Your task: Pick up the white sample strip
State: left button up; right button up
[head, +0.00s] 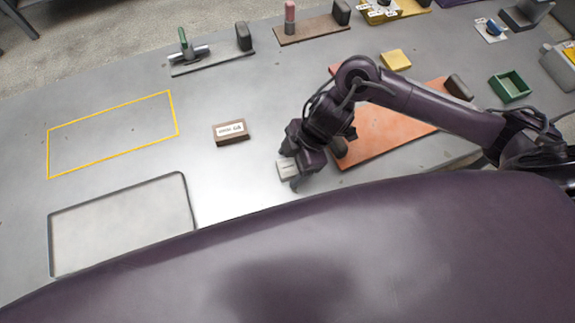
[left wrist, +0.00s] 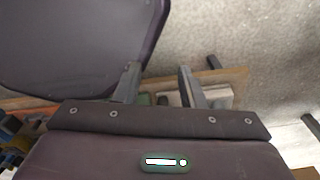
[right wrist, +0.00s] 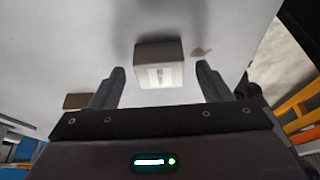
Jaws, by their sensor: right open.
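A small white block (head: 286,168), the thing that best fits the white sample strip, sits on the grey table beside my right gripper (head: 298,172). My right gripper (right wrist: 160,80) is open, with clear gaps on both sides of the block. In the head view the gripper partly hides the block. My left gripper (left wrist: 160,78) is open and empty in the left wrist view; the head view does not show it.
A brown block with a white label (head: 231,132) stands left of my right gripper. An orange mat (head: 385,132) lies under my right arm. A yellow outline (head: 112,133) and a pale tray (head: 122,223) are at left. A green box (head: 510,86) stands at right.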

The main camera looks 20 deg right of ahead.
jog(key=shift+a+f, duration=0.15)
jog(key=shift+f, duration=0.2)
jog(key=c, duration=1.1)
pick_arm(q)
jog(key=shift+w, duration=0.4)
